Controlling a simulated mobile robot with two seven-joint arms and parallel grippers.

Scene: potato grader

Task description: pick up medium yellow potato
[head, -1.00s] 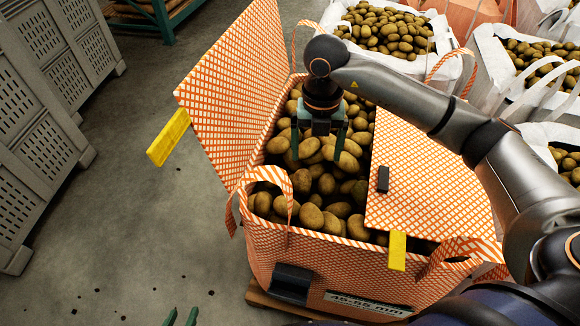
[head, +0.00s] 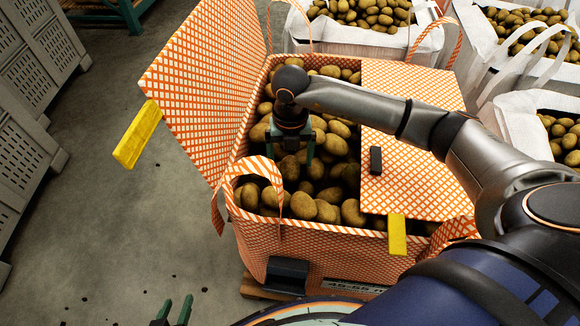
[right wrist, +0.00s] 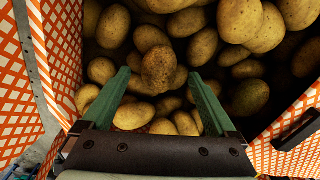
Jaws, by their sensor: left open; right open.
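Many yellow-brown potatoes (head: 328,213) fill the orange-and-white checked bag (head: 300,240); I cannot tell which one is meant. My right gripper (head: 290,155) is inside the bag's opening, pointing down over the potatoes, open. In the right wrist view its two green fingers (right wrist: 163,88) stand apart. A darker, speckled potato (right wrist: 158,68) shows between and just beyond the fingertips, with a paler potato (right wrist: 133,116) lower between the fingers. Contact is not clear. My left gripper (head: 177,303) is at the bottom edge of the head view, open and empty, outside the bag.
The bag's left flap (head: 205,75) stands raised, with a yellow tab (head: 138,133). Its right flap (head: 415,185) covers part of the opening. White bags (head: 440,50) of potatoes stand behind and right. Grey crates (head: 30,140) stand left, with clear floor (head: 115,220) between.

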